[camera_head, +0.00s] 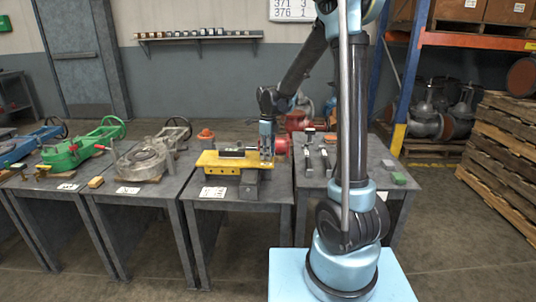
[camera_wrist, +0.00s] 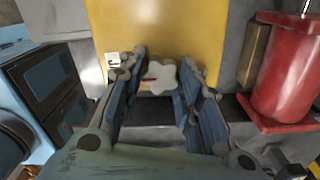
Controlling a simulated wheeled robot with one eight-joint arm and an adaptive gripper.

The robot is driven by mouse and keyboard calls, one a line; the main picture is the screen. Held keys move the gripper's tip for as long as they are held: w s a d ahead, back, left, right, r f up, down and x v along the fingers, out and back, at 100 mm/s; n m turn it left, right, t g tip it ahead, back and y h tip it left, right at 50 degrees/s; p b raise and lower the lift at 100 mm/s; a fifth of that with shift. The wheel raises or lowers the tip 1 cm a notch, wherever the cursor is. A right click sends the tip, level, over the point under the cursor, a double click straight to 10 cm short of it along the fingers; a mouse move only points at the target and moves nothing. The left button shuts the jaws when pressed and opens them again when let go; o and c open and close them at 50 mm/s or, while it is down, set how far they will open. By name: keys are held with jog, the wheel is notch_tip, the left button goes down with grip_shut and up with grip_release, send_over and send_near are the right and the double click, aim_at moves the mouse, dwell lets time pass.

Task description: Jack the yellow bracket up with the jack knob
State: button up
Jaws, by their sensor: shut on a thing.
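The yellow bracket (camera_head: 222,169) lies across dark supports on the third table in the head view. In the wrist view the yellow bracket (camera_wrist: 190,28) fills the top middle. The pale, lobed jack knob (camera_wrist: 157,77), with a red mark, sits just in front of it. My gripper (camera_wrist: 163,72) has its blue fingers on either side of the knob and is shut on it. In the head view my gripper (camera_head: 267,150) points down at the right end of the bracket and hides the knob there.
A red cylinder (camera_wrist: 288,70) on a red base stands close to the right of my gripper. An orange-red part (camera_head: 206,139) stands behind the bracket. A white label (camera_head: 212,192) lies at the table's front. Metal tools (camera_head: 316,155) lie on the table to the right.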

jog(key=shift+w+m, duration=0.1)
jog(key=shift+m, duration=2.1)
jog(key=o, duration=1)
jog(key=shift+o, duration=0.2)
notch_tip(320, 180, up, 12)
jog(key=shift+f, duration=0.1)
